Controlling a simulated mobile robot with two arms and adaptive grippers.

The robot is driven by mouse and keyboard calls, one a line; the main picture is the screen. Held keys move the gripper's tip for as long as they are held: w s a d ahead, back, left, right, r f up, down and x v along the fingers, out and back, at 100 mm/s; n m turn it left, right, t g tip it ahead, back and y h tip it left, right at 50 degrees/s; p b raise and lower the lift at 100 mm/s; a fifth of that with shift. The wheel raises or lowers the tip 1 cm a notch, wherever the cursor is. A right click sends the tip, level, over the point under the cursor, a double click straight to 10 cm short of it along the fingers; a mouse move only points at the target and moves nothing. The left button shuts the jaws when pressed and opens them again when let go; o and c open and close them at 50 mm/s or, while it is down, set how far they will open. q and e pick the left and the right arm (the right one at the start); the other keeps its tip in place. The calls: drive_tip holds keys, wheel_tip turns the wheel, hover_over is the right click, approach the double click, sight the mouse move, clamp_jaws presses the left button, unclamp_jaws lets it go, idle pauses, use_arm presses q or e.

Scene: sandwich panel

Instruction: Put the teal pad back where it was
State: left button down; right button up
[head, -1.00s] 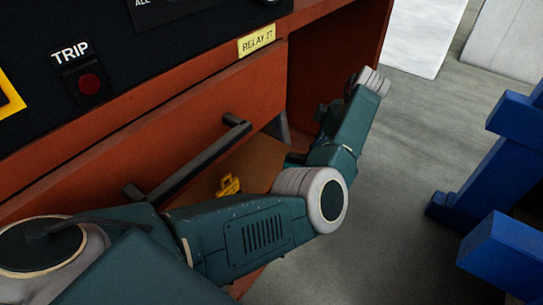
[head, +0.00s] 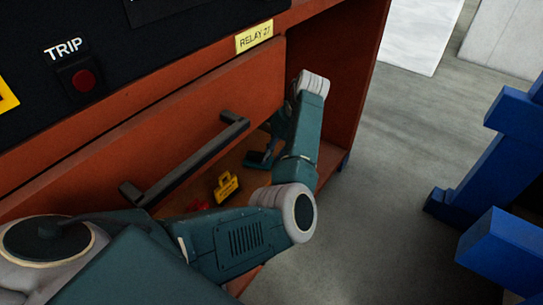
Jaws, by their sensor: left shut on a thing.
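My left gripper (head: 268,148) is low in the cabinet's lower opening, behind the handle's right end. It is shut on a small dark teal thing (head: 258,160), which looks like the teal pad, just above or at the wooden shelf floor (head: 232,162). My own arm hides part of the fingers, and I cannot tell whether the pad touches the floor. My right gripper is out of view.
A yellow padlock-like piece (head: 227,187) and a small red piece (head: 198,205) lie on the floor. A dark bar handle (head: 190,165) crosses the orange panel (head: 150,130). A blue stand (head: 500,190) is at right, with free grey floor between.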

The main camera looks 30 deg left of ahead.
use_arm(q)
drive_tip(key=c, duration=1.5)
unclamp_jaws()
drive_tip(key=shift+f, duration=0.1)
drive_tip(key=shift+o, duration=0.2)
drive_tip(key=shift+d+r, duration=0.15)
drive_tip(key=shift+r, duration=0.2)
drive_tip(key=p+v, duration=0.1)
drive_tip(key=v, duration=1)
drive_tip(key=shift+r+p, duration=0.2)
drive_tip(key=shift+p, duration=0.1)
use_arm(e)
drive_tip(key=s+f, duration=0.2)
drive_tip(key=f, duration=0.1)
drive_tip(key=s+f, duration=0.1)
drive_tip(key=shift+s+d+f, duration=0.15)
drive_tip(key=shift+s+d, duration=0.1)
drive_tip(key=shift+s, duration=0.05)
use_arm(q)
drive_tip(key=shift+w, duration=0.1)
